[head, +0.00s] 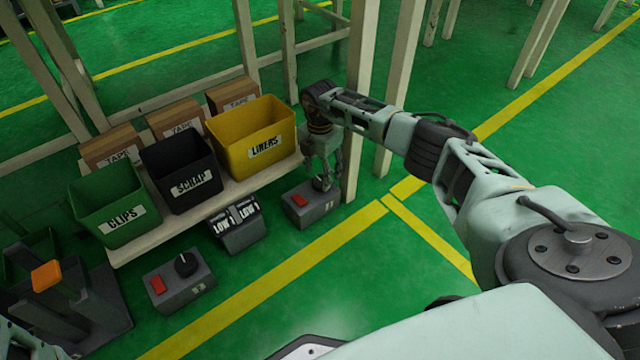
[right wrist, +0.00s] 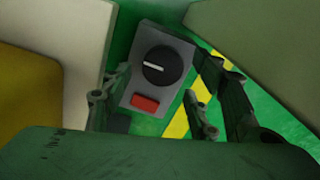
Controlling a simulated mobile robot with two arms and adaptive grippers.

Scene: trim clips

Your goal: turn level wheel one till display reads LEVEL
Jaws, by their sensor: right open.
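A grey control box (head: 311,205) with a red button and a black knob stands on the floor at the right end of the shelf. Its mark is too small to read surely. In the right wrist view the black knob (right wrist: 164,66) has a white pointer line toward the upper left, with the red button (right wrist: 145,103) beside it. My right gripper (head: 324,178) is open above this box, its fingers (right wrist: 155,100) apart on either side and holding nothing. A dark display unit (head: 237,222) with two faces reads LOW on both. My left gripper is not seen.
A second grey box (head: 178,282) has a black knob and red button. Green CLIPS (head: 108,205), black SCRAP (head: 181,172) and yellow LINERS (head: 252,138) bins stand on the low shelf. A pale post (head: 361,110) rises close beside my right gripper.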

